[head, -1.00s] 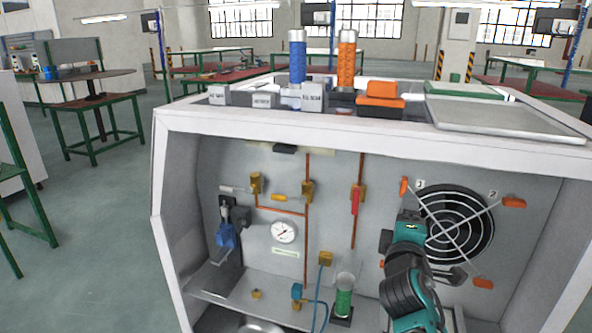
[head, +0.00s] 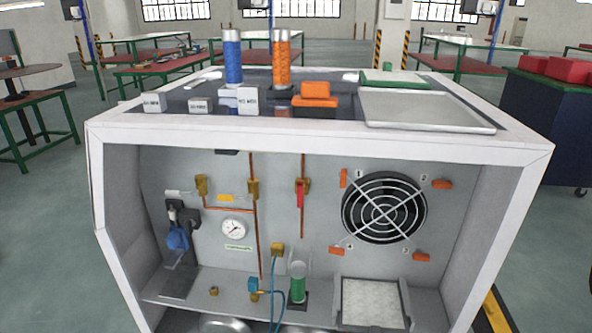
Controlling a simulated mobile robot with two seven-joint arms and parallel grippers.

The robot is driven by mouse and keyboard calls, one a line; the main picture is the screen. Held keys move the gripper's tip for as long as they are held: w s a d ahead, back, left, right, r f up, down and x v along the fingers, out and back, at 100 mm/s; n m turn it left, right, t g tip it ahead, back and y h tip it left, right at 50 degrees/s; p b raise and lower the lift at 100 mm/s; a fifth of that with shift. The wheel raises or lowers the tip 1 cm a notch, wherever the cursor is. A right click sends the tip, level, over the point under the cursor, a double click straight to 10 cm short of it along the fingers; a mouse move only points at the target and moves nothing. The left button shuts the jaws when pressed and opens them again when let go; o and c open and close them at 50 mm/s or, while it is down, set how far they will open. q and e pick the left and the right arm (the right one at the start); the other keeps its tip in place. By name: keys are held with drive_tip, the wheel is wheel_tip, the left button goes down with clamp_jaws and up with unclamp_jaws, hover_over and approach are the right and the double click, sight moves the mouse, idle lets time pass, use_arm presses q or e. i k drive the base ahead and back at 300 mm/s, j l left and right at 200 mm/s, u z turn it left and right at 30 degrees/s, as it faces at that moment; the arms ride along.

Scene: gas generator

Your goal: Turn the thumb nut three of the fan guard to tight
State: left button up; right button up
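The fan guard (head: 384,208) is a round wire grille over a black fan on the grey back panel, at the right of the head view. Orange thumb nuts sit around it, beside printed numbers. Thumb nut three (head: 421,257) is at its lower right and lies nearly level, tilted slightly. Thumb nut one (head: 343,178) at the upper left stands upright. Thumb nut two (head: 442,184) at the upper right and thumb nut four (head: 337,253) at the lower left lie nearly level. Neither of my grippers is in view.
A white-framed cabinet (head: 300,142) encloses the panel. A filter tray (head: 372,302) stands below the fan. A green cylinder (head: 298,288), blue hose (head: 274,290), gauge (head: 233,229) and red valve handle (head: 300,195) are to the left. The space before the fan is clear.

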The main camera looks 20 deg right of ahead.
sight(419, 254)
drive_tip(key=z, duration=1.25)
